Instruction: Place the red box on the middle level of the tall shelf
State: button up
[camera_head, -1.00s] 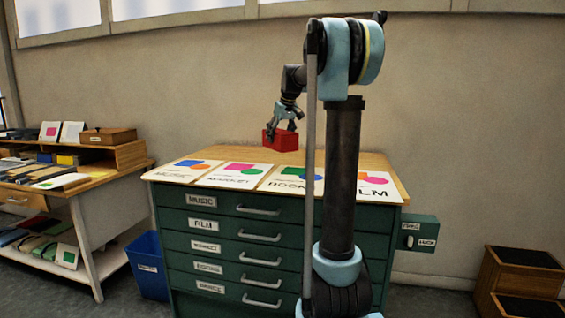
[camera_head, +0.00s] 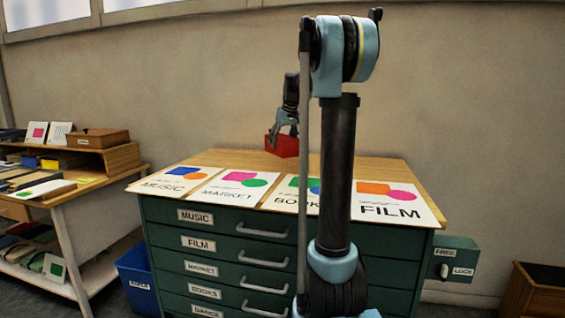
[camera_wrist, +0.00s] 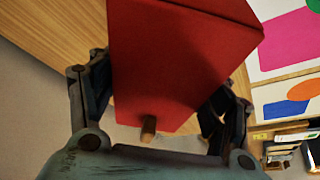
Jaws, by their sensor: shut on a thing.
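My gripper (camera_head: 284,128) is shut on the red box (camera_head: 282,146) at the back of the green cabinet's wooden top. In the wrist view the red box (camera_wrist: 180,60) fills the space between the two dark fingers and looks tilted. A small wooden peg (camera_wrist: 148,128) sticks out of its near face. I cannot tell whether the box touches the tabletop or hangs just above it. No tall shelf can be made out for certain in either view.
The green drawer cabinet (camera_head: 215,220) carries several printed posters, including FILM (camera_head: 392,203). A low shelved table (camera_head: 105,185) with books and a wooden box (camera_head: 98,138) stands left. A blue bin (camera_head: 137,278) is between them.

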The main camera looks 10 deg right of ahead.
jog(key=shift+f, duration=3.25)
jog(key=o, duration=1.1)
jog(key=shift+s, duration=0.1)
